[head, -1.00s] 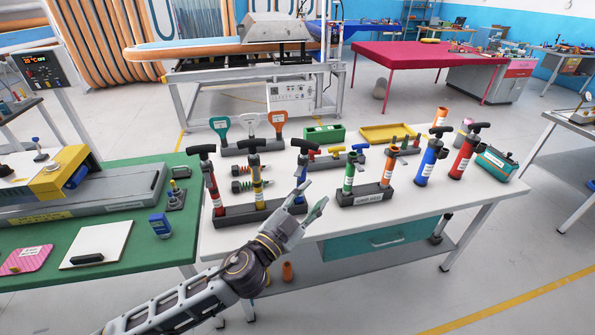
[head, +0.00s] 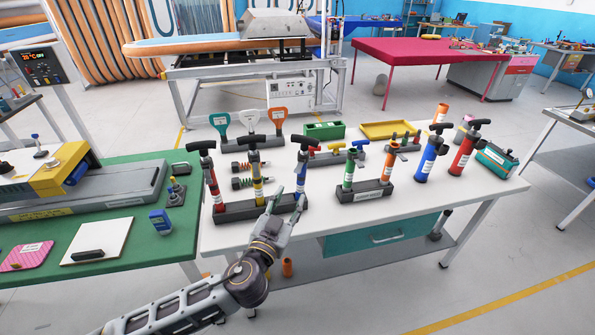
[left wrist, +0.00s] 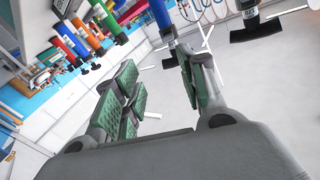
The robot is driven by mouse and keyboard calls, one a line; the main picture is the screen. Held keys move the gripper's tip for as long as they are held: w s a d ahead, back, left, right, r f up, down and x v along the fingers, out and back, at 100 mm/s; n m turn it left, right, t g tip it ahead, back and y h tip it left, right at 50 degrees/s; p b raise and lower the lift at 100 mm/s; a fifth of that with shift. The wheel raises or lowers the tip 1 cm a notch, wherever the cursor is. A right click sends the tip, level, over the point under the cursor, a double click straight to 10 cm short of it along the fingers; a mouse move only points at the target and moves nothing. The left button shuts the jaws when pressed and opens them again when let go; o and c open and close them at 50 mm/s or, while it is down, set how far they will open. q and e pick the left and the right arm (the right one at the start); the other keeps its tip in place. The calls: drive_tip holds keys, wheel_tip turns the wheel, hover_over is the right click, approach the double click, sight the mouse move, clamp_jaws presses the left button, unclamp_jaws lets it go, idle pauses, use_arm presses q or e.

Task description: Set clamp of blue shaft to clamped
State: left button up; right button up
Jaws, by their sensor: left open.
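The blue shaft (head: 300,184) stands upright at the right end of a dark rack (head: 232,213), with a black T-handle on top. My left gripper fingers partly cover it, and its clamp's state cannot be made out. In the left wrist view the blue shaft (left wrist: 159,12) shows upside down at the top, just beyond the fingertips. My left gripper (head: 286,204) is open and empty, in front of the shaft's lower part in the head view. In the left wrist view its green-padded fingers (left wrist: 156,75) are spread apart. Whether a finger touches the shaft cannot be told. My right gripper is out of view.
A red shaft (head: 212,185) and a yellow shaft (head: 257,178) stand left of the blue one in the rack. A second rack (head: 364,192) with green and orange shafts is to the right. Larger blue (head: 428,160) and red (head: 463,157) pumps stand beyond it.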

use_arm(q)
drive_tip(key=shift+w+a+f+n+y, duration=0.15)
drive_tip(key=shift+a+n+y, duration=0.4)
drive_tip(key=shift+n, duration=0.55)
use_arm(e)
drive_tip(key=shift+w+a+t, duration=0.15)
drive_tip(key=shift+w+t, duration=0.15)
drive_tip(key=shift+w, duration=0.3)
use_arm(q)
drive_tip(key=shift+w, duration=0.25)
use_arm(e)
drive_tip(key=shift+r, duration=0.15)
use_arm(q)
drive_tip(key=p, duration=0.2)
approach(297, 172)
drive_tip(key=shift+w, duration=1.5)
drive_tip(key=shift+w+d+f+p, duration=0.1)
drive_tip(key=shift+w+d+p, duration=0.2)
drive_tip(key=shift+w, duration=0.95)
drive_tip(key=shift+w+d+r+p, duration=0.1)
drive_tip(key=shift+w+d+p, duration=0.15)
drive_tip(key=shift+w, duration=1.05)
drive_tip(key=shift+w+d+f+p, duration=0.1)
drive_tip(key=shift+w+d+p, duration=0.2)
drive_tip(key=shift+w, duration=0.95)
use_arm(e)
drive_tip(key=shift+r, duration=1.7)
use_arm(q)
clamp_jaws()
